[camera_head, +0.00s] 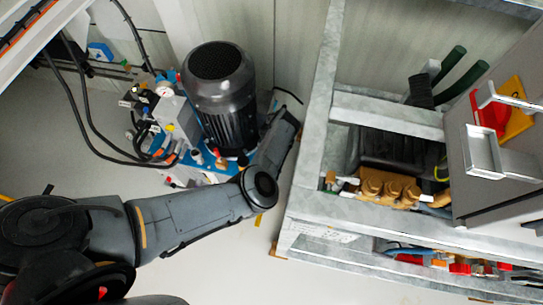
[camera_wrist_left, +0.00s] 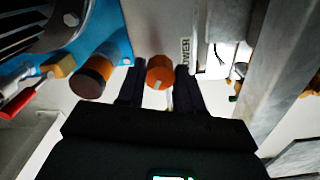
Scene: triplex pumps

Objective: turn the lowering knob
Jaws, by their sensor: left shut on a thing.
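The lowering knob (camera_wrist_left: 159,68) is a round orange knob, between the two dark fingers of my left gripper (camera_wrist_left: 160,78) in the left wrist view. The gripper is shut on it, one finger on each side. A white label (camera_wrist_left: 186,50) with partly readable letters, "OWER", is beside the knob. In the head view my left arm comes in from the left and its far end is by the blue pump unit (camera_head: 222,166); the knob and fingertips are hidden there. My right gripper is in neither view.
A large black motor (camera_head: 221,95) stands on the pump unit, with hoses and valves at its left. A grey metal frame (camera_head: 312,150) stands close to the right of my left arm. A brown-orange cylindrical part (camera_wrist_left: 92,76) is left of the knob. Floor (camera_head: 225,270) is clear in front.

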